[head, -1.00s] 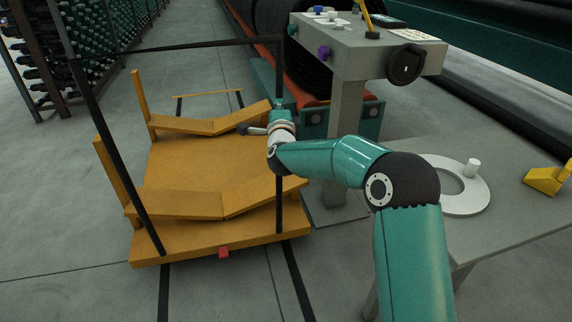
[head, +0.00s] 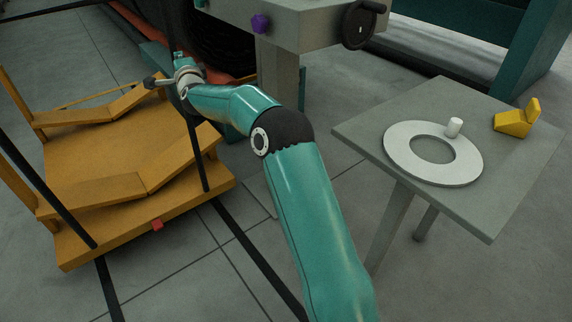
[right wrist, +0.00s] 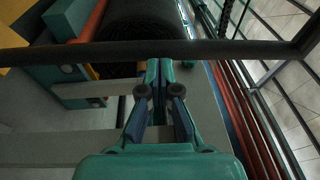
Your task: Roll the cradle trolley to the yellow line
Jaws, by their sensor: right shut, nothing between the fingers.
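The cradle trolley (head: 85,185) is an orange-yellow deck with angled cradle beams and black frame posts, at the left of the head view, partly cut off. My right gripper (head: 179,60) is at the trolley's near right black post (head: 198,150), high on it. In the right wrist view the gripper (right wrist: 159,70) is shut and empty, with a black bar (right wrist: 95,50) running across at its fingertips; I cannot tell whether they touch. My left gripper is out of view.
A grey pedestal (head: 280,75) with a black handwheel (head: 364,24) stands right of the trolley. A grey table (head: 470,210) at the right holds a white ring (head: 400,160) and a yellow block (head: 513,124). Dark strips (head: 250,255) mark the open floor in front of the trolley.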

